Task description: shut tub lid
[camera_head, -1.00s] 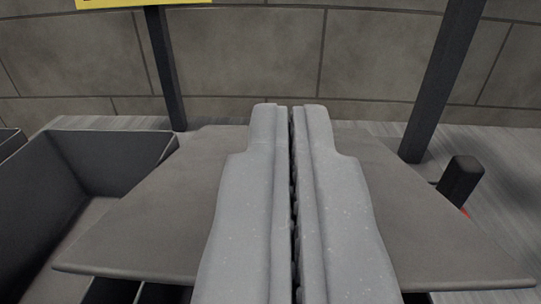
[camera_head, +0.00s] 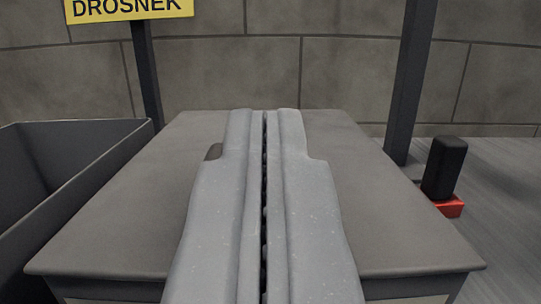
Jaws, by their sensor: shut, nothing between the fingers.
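The tub lid (camera_head: 120,215) is a flat dark grey panel in the middle of the view. It lies level, or nearly so, over the tub (camera_head: 420,288), whose front wall shows below the lid's near edge. My gripper (camera_head: 265,112) is shut and empty, and its grey fingers reach out over the lid. I cannot tell whether the fingertips touch the lid. The gripper hides the middle of the lid. A small dark piece (camera_head: 214,152) shows just left of the fingers, mostly hidden.
An open grey bin (camera_head: 50,170) stands close on the left. A yellow sign (camera_head: 130,8) reading "DROSNEK" is on a dark post at the back left. Another dark post (camera_head: 407,90) stands at the back right. A black handle on a red base (camera_head: 445,170) stands right of the lid.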

